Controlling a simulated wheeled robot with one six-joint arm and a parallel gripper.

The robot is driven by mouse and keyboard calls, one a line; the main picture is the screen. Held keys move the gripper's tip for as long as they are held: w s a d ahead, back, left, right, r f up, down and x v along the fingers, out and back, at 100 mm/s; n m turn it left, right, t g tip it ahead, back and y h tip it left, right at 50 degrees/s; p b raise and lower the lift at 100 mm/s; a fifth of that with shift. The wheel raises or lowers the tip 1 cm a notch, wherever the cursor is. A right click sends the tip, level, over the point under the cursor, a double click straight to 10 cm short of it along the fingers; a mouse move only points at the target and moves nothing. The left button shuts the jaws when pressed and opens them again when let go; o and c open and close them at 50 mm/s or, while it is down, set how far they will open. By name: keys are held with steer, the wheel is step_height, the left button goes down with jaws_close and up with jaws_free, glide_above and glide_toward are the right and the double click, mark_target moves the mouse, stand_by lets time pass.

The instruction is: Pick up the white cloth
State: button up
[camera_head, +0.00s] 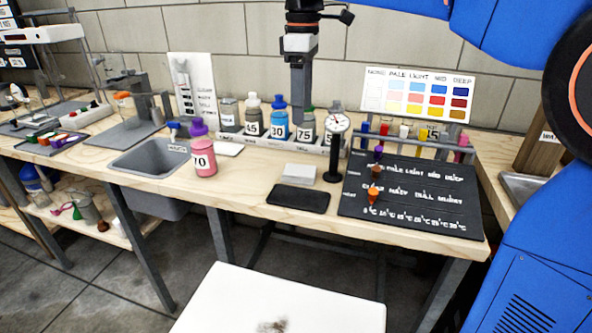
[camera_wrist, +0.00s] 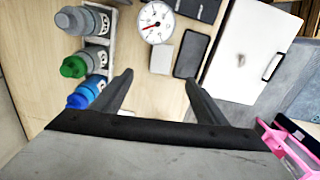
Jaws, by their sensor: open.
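Two flat white pieces lie on the bench in the head view; I cannot tell for sure which is the white cloth. One white piece (camera_head: 228,148) lies just right of the sink. The other, a pale folded-looking pad (camera_head: 299,174), lies behind a black pad (camera_head: 298,199). The pale pad also shows in the wrist view (camera_wrist: 160,60), beyond the fingertips, between the dial gauge and the black pad. My gripper (camera_head: 301,118) points down above the bottle row. In the wrist view its fingers (camera_wrist: 159,78) are apart with nothing between them.
Bottles (camera_head: 279,120) stand in a rack below my gripper. A pink bottle (camera_head: 203,152) stands by the sink (camera_head: 150,158). A dial gauge on a stand (camera_head: 336,124) and a black board with small pegs (camera_head: 410,195) are to the right. A white-topped surface (camera_head: 260,300) is in front.

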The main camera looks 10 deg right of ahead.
mark_target(301, 170)
steer(key=f, duration=1.6)
steer(key=shift+s+f, duration=0.1)
steer(key=shift+s, duration=0.1)
steer(key=c, duration=1.1)
